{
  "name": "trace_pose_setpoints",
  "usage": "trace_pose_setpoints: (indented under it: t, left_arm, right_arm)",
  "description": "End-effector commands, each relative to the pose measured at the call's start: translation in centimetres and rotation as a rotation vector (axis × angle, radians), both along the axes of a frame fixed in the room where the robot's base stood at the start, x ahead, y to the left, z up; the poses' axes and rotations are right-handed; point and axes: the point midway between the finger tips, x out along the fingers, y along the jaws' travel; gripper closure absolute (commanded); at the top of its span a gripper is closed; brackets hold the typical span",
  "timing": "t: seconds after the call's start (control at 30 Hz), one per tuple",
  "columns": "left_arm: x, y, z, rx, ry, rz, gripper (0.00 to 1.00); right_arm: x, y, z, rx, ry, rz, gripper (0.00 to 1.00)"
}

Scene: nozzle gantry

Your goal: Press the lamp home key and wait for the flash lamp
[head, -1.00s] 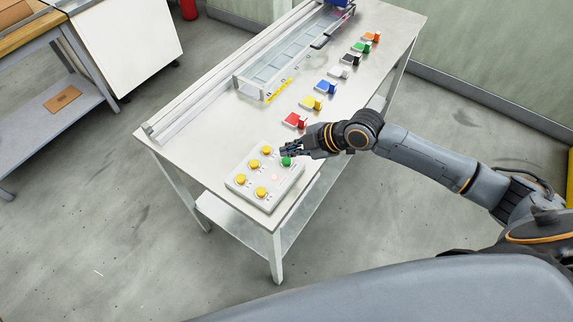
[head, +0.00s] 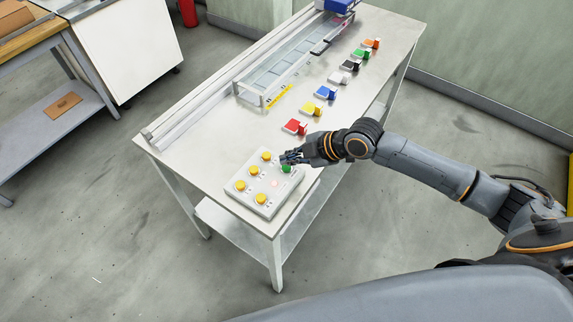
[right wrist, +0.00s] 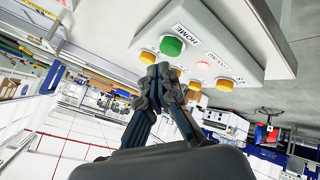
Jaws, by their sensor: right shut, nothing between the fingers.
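A light grey key box (head: 250,207) sits on the near end of the metal table. It carries several yellow keys, a green key (head: 286,169) and a small pinkish-red lamp (head: 275,183). In the right wrist view the green key (right wrist: 172,46) is beside the printed word HOME, and the lamp (right wrist: 203,65) looks pale red. My right gripper (head: 284,157) is shut and empty, just behind the green key in the head view. Its fingertips also show in the right wrist view (right wrist: 163,72), close to the green key; I cannot tell whether they touch the box. My left gripper is not in view.
Coloured blocks, from the red one (head: 296,126) to the orange one (head: 372,43), line the table's right side. A rail and a long clear-topped tray (head: 268,75) run along its left side. Bare table (head: 215,120) lies left of the blocks.

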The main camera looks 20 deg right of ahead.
Motion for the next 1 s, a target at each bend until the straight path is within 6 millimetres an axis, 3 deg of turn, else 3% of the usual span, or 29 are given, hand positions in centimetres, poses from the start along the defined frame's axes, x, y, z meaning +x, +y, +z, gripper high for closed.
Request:
trace_pose_setpoints:
  t: [1.0]
  left_arm:
    - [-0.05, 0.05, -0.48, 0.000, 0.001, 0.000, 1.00]
  right_arm:
    - [-0.01, -0.02, -0.84, -0.001, 0.000, -0.001, 1.00]
